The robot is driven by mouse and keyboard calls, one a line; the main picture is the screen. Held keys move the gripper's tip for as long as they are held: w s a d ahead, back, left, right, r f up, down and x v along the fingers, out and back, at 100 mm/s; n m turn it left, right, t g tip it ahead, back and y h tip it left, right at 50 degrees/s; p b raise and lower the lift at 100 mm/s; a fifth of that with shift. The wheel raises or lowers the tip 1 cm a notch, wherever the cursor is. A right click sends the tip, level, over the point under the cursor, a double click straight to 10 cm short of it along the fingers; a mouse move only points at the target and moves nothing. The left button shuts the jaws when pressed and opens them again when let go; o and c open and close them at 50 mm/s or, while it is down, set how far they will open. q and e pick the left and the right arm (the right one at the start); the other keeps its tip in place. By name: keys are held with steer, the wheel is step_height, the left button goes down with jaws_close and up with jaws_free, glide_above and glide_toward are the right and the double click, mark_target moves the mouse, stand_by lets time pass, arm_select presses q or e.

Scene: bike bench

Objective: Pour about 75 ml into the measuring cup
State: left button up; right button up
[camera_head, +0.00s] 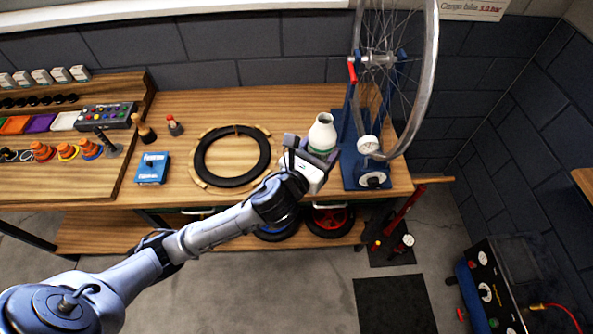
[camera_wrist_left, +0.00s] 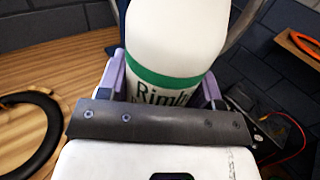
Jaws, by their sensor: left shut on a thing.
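A white bottle (camera_head: 322,132) with a green band and the lettering "Rimli" stands near the right end of the wooden bench, just left of the blue wheel stand. It looks upright. In the left wrist view the bottle (camera_wrist_left: 178,35) fills the top middle, between my two fingers. My left gripper (camera_head: 314,158) is shut on the bottle around its lower body; the gripper's front also shows in the left wrist view (camera_wrist_left: 162,88). I cannot make out a measuring cup in either view. My right gripper is not in view.
A black tire ring (camera_head: 232,157) on a wooden holder lies left of the bottle. A blue stand (camera_head: 361,172) with a spoked wheel and gauge is close on the right. A blue box (camera_head: 152,168) lies further left. Bare bench top lies behind the ring.

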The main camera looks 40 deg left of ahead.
arm_select(q)
steer(key=w+a+f+m+h+b, duration=0.1)
steer(key=w+f+h+b, duration=0.1)
steer(key=f, duration=0.6)
steer(key=w+a+f+m+h+b, duration=0.1)
steer(key=w+f+h+b, duration=0.1)
steer(key=f, duration=0.6)
steer(key=w+a+f+m+h+b, duration=0.1)
steer(key=w+f+h+b, duration=0.1)
steer(key=f, duration=0.6)
steer(key=shift+w+f+m+g+b, duration=0.3)
steer(key=shift+w+m+g+b, duration=0.1)
steer(key=shift+w+b, duration=0.2)
steer(key=shift+a+f+h, duration=0.2)
steer(key=shift+f+h, duration=0.1)
steer(key=shift+f, duration=0.6)
steer(key=shift+b, duration=0.45)
